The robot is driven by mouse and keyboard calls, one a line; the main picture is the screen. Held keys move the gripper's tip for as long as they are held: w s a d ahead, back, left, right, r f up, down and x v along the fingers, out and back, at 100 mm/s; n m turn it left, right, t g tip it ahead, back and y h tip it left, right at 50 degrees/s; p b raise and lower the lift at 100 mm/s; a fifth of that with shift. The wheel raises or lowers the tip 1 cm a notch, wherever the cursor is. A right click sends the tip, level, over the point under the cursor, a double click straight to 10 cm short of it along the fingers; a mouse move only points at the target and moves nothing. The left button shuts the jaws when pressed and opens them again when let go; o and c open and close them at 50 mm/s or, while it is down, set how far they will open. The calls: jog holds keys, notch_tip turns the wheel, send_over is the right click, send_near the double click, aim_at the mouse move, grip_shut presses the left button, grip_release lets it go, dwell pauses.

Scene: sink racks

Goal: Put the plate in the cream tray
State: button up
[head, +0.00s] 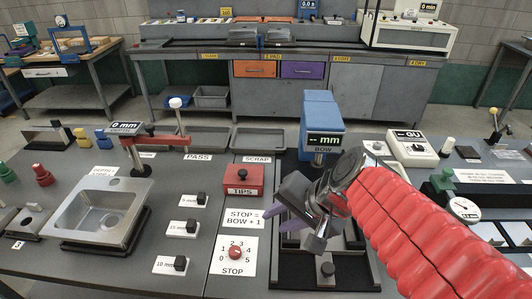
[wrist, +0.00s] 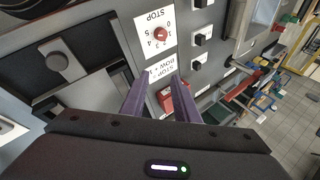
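My gripper (head: 291,228) hangs over the bench in front of the blue BOW gauge (head: 320,122). Its two purple fingers stand apart with nothing between them, as the wrist view (wrist: 158,84) also shows. Below and behind it is a dark fixture with flat grey metal (wrist: 88,100) in it, partly hidden by my gripper in the head view. I cannot tell whether this metal is the plate. I see no clearly cream tray; a grey tray (head: 206,132) stands behind the PASS label and another (head: 258,148) by the SCRAP label.
A steel sink basin (head: 88,220) sits on the bench at left. A red TIPS box (head: 243,180) and a STOP dial (head: 235,252) lie left of my gripper. A dial gauge (head: 463,208) is at right.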

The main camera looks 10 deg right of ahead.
jog(key=s+d+r+n+h, duration=0.2)
jog(key=s+d+n+h, duration=0.1)
jog(key=s+n, duration=0.3)
jog(key=shift+r+n+h, duration=0.25)
jog(key=shift+n+h, duration=0.25)
jog(key=shift+n, duration=0.5)
dwell(0.4)
